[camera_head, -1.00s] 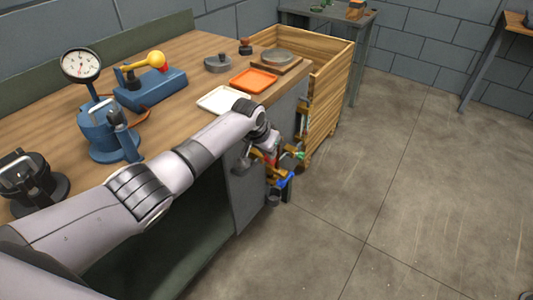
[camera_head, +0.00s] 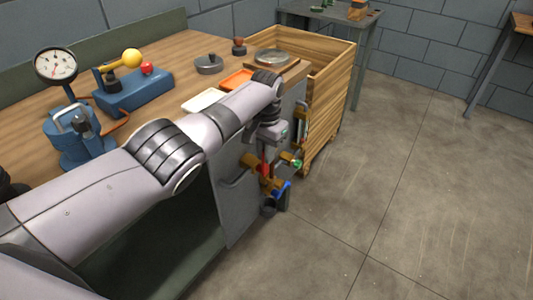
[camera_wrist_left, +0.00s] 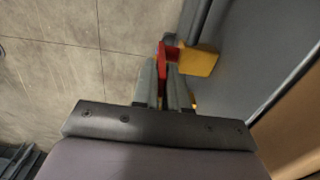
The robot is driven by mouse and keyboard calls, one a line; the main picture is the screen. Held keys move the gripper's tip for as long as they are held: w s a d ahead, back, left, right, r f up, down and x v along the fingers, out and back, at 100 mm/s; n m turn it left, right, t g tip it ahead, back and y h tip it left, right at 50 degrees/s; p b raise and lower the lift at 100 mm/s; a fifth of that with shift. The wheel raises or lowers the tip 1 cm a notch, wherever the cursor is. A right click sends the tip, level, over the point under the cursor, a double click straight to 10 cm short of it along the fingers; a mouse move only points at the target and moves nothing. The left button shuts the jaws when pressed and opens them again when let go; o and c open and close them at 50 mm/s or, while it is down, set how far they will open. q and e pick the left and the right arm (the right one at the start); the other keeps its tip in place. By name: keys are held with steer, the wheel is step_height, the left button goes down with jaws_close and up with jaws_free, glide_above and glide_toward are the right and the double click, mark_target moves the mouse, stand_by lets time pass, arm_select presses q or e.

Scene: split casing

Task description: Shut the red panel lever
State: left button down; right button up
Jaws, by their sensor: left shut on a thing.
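The red lever (camera_head: 264,168) is on the outer side of the grey panel at the bench end, beside yellow-brown blocks (camera_head: 250,160). In the left wrist view the red lever (camera_wrist_left: 170,52) shows at my fingertips, next to a yellow block (camera_wrist_left: 199,60). My left gripper (camera_head: 267,150) points down over the lever and its fingers (camera_wrist_left: 165,75) are closed on it. The wrist hides part of the lever in the head view, and its exact angle is hard to tell. My right gripper is in neither view.
Green (camera_head: 296,164) and blue (camera_head: 281,188) handles sit close to the lever. White (camera_head: 203,101) and orange (camera_head: 235,80) trays and a blue gauge device (camera_head: 72,145) stand on the bench. A wooden crate (camera_head: 330,90) stands behind. The floor at right is clear.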

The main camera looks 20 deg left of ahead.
arm_select(q)
steer(key=shift+f, duration=0.1)
stand_by(0.3)
steer(key=c, duration=1.5)
jaws_free()
step_height(320, 180, up, 7)
steer(key=shift+f+p, duration=0.2)
steer(key=shift+p, duration=0.9)
steer(key=shift+r, duration=0.3)
steer(key=shift+s+f, duration=0.1)
